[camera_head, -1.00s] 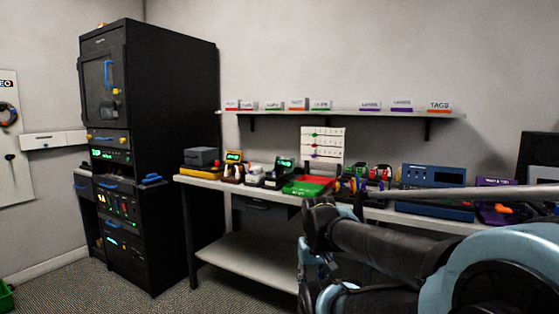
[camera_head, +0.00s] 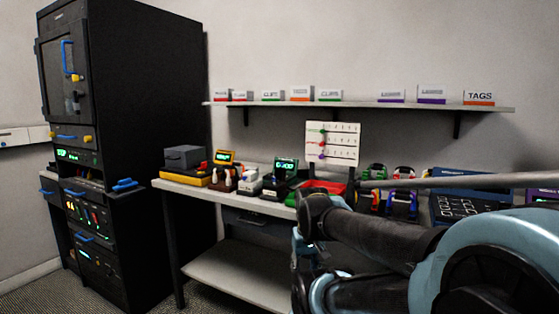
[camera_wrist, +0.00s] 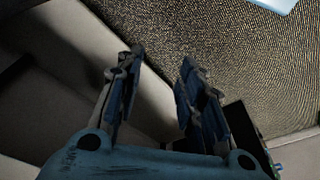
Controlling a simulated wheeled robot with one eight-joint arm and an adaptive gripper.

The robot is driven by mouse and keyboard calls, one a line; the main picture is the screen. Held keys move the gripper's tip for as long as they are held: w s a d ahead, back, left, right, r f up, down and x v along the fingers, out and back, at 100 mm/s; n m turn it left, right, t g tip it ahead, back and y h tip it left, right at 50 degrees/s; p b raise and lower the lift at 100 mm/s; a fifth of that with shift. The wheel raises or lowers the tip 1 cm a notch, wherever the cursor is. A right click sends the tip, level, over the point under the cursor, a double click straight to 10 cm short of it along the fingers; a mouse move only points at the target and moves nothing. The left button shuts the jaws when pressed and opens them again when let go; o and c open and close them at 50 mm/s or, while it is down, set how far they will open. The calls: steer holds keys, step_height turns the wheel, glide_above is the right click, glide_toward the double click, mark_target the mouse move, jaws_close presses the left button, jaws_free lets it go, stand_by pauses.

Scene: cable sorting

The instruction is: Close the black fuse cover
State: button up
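A tall black cabinet (camera_head: 125,120) stands at the left in the head view. Its front has a windowed door with a blue handle (camera_head: 67,58). Below are lit panels, one with several small coloured parts (camera_head: 86,213), and a blue handle (camera_head: 124,185) sticks out at its side. I cannot tell which part is the black fuse cover. My gripper (camera_wrist: 162,60) shows in the wrist view with its two dark blue fingers apart and nothing between them. It is well away from the cabinet front. In the head view my arm fills the lower right and hides part of the bench.
A white bench (camera_head: 220,197) with several devices runs along the back wall, with a lower shelf (camera_head: 240,280). A wall shelf (camera_head: 350,105) holds labelled boxes. Carpet (camera_head: 100,295) is open in front of the cabinet. The wrist view shows carpet (camera_wrist: 240,60) and pale surfaces.

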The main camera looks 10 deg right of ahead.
steer(key=shift+w, duration=0.3)
step_height(320, 180, up, 42)
steer(key=f+m+g, duration=0.1)
steer(key=m+g, duration=0.1)
steer(key=m, duration=0.5)
glide_above(280, 172)
steer(key=f, duration=1.6)
steer(key=shift+s+d+f, duration=0.15)
steer(key=shift+s+d, duration=0.1)
steer(key=shift+s, duration=0.05)
steer(key=shift+c, duration=0.5)
jaws_close()
